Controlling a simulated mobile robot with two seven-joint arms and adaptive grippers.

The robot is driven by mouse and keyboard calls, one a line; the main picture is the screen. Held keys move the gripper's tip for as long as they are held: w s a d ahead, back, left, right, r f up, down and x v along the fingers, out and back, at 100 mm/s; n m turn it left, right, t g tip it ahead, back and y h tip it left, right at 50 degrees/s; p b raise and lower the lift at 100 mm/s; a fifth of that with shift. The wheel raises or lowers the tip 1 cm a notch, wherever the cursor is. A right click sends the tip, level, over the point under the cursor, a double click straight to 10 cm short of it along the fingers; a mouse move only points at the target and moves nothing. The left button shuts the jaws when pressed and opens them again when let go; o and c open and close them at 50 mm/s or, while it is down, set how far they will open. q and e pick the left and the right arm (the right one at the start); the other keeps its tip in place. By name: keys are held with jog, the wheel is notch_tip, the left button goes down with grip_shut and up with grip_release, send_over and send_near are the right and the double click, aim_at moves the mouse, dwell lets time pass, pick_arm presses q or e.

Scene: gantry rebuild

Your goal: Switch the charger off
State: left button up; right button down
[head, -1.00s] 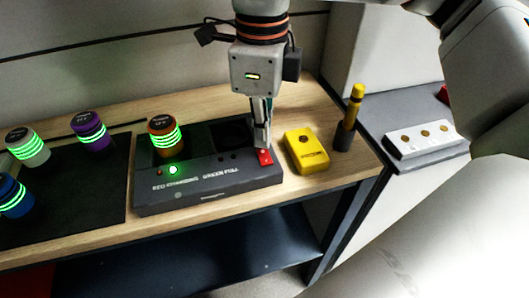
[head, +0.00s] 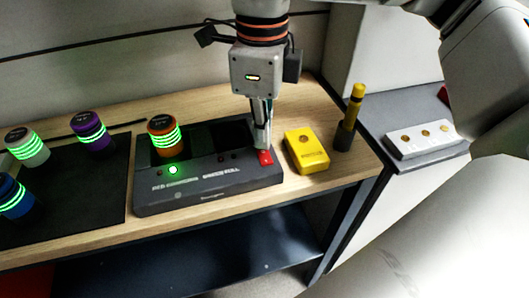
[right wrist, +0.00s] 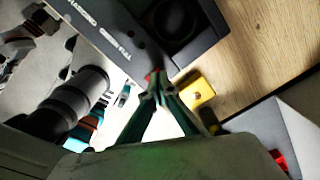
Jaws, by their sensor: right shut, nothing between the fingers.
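The charger (head: 210,196) is a dark box on the wooden bench, with a red switch (head: 265,156) at its front right corner. A green light (head: 173,170) glows on it, and an orange-banded cell (head: 164,140) with lit green rings stands in its left bay. The right bay looks empty. My right gripper (head: 262,146) points down, shut and empty, with its tips at the red switch. They seem to touch it, but the tips hide part of it. In the right wrist view the closed fingertips (right wrist: 157,76) meet beside the charger's edge (right wrist: 125,45). My left gripper is not recognisable.
A yellow box (head: 307,151) lies close right of the charger, with a yellow-and-black tool (head: 350,115) upright in a holder beyond. A white block (head: 425,138) sits on the grey side surface.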

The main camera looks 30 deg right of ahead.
aim_at(263, 151)
pick_arm(q)
jog(key=shift+s+f+b, duration=0.35)
jog(key=shift+f+b, duration=0.05)
jog(key=shift+f, duration=0.3)
pick_arm(e)
jog(key=shift+f, duration=1.05)
pick_arm(q)
jog(key=shift+r, duration=0.15)
pick_arm(e)
jog(key=shift+r, duration=0.1)
jog(key=shift+r+p, duration=1.25)
jog(key=shift+r, duration=0.7)
jog(key=shift+r+p, duration=1.05)
jog(key=shift+r, duration=0.5)
pick_arm(q)
jog(key=w+r, duration=0.3)
jog(key=r, duration=0.4)
jog(key=shift+t, duration=0.4)
